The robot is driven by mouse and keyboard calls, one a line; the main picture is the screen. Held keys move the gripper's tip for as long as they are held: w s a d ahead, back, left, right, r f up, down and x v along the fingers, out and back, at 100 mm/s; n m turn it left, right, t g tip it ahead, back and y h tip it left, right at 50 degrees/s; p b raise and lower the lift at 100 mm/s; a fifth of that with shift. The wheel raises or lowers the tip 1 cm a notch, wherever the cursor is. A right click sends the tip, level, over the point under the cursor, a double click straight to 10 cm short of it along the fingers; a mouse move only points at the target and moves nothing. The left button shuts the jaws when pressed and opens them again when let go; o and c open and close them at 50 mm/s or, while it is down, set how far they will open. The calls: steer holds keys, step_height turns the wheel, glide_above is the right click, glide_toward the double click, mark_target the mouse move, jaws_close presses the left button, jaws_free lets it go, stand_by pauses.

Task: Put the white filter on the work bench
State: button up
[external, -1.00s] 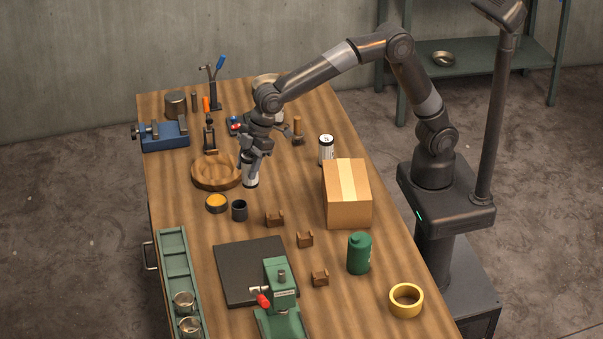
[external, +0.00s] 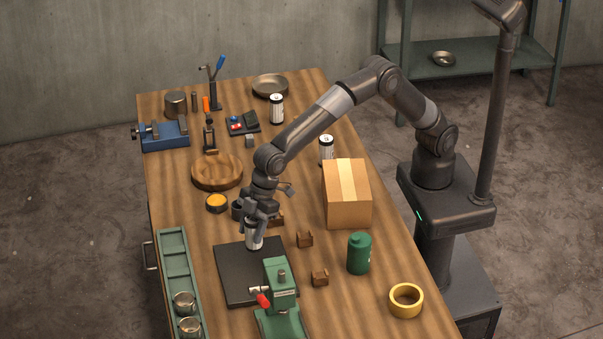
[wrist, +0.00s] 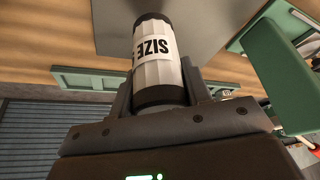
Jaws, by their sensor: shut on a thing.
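My gripper (external: 257,222) points down over the black mat (external: 228,283) and is shut on a white filter (external: 254,242). The filter is a white cylinder with dark ends; the wrist view shows it (wrist: 158,52) upright between the fingers with the print "SIZE". I cannot tell whether its lower end touches the mat. Two similar white cylinders stand on the wooden work bench (external: 385,268), one at the back (external: 277,108) and one behind the cardboard box (external: 326,146).
A green press (external: 281,290) with a red knob stands close in front of my gripper. Small brown blocks (external: 305,239), a green canister (external: 359,254) and the cardboard box (external: 347,196) are to the right. A wooden bowl (external: 216,172) and an orange-topped tin (external: 216,203) are behind left.

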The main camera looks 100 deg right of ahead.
mark_target(249, 252)
steer(key=shift+f, duration=2)
steer(key=o, duration=1)
steer(key=shift+f, duration=0.1)
steer(key=v, duration=1.2)
steer(key=shift+d+r, duration=0.1)
steer(key=shift+r, duration=0.1)
